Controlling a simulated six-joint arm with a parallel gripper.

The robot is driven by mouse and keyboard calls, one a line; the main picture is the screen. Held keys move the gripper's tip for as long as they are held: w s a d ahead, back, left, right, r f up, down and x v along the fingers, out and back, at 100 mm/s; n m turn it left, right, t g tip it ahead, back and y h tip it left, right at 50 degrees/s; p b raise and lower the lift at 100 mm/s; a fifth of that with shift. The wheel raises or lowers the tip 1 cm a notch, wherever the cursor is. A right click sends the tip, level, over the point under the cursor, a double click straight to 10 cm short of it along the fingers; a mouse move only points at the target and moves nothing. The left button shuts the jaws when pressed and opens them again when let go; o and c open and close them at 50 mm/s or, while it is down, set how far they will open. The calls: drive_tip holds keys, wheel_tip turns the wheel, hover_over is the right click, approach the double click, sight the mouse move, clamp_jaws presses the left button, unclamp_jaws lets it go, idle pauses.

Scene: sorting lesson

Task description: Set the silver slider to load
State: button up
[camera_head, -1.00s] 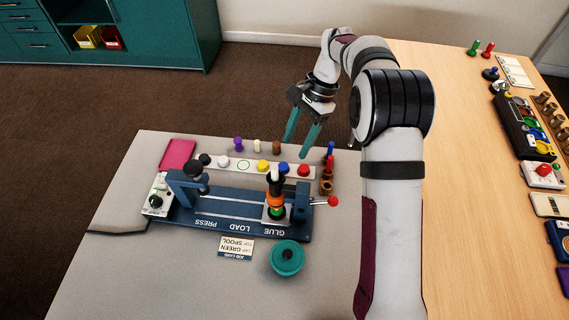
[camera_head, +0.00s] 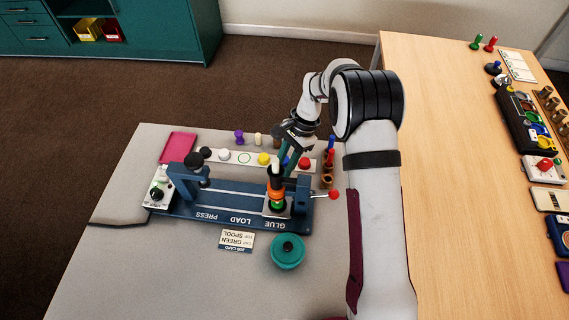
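The silver slider (camera_head: 269,210) sits on the dark blue fixture (camera_head: 225,207), at the end marked GLUE. The LOAD mark is in the middle and PRESS is farther left; the lettering appears upside down. My gripper (camera_head: 291,165) has teal fingers pointing down, just behind and right of the stack's top. The fingers look apart, with nothing seen between them. Whether they touch the stack I cannot tell.
A red-knobbed lever (camera_head: 334,195) sticks out at the fixture's right end. A dark press arch (camera_head: 188,180) stands at the left. A row of coloured buttons (camera_head: 263,159) and several pegs lie behind. A teal round pot (camera_head: 288,251) and job card (camera_head: 236,240) lie in front.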

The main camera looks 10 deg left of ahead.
clamp_jaws()
idle(1.0)
